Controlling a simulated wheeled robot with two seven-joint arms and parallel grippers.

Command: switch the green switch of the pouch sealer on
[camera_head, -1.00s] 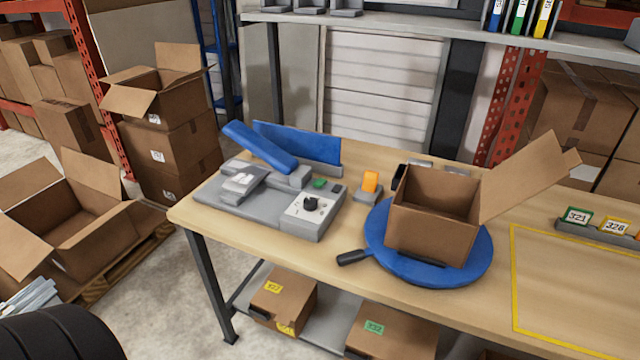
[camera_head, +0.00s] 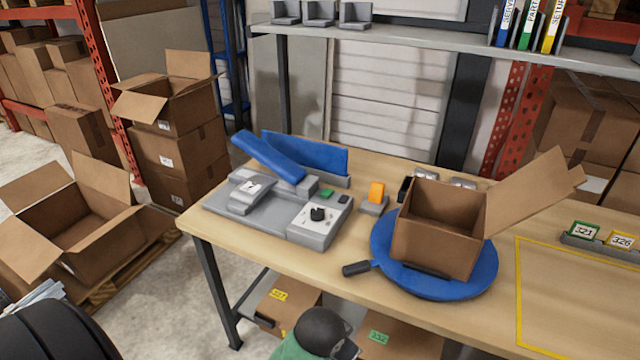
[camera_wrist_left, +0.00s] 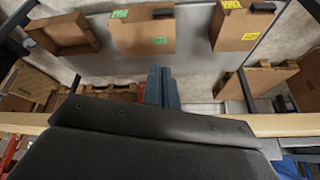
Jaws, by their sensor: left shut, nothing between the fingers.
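The pouch sealer (camera_head: 265,228) stands on the left part of the workbench, a grey body with a raised blue arm (camera_head: 268,158) and a black knob on a white panel. Its green switch (camera_head: 327,194) lies on top, behind the knob; whether it is on or off is too small to tell. My left gripper (camera_wrist_left: 160,75) shows in the left wrist view, shut and empty, with the bench's lower shelf beyond it. It is away from the sealer. In the head view, a dark rounded arm part with green shows at the bottom, below the bench edge. My right gripper is not in view.
An orange-topped device (camera_head: 376,192) stands right of the sealer. An open carton (camera_head: 440,230) sits on a blue turntable (camera_head: 480,275) with a black handle. The bench's front edge (camera_head: 270,275) lies before the sealer.

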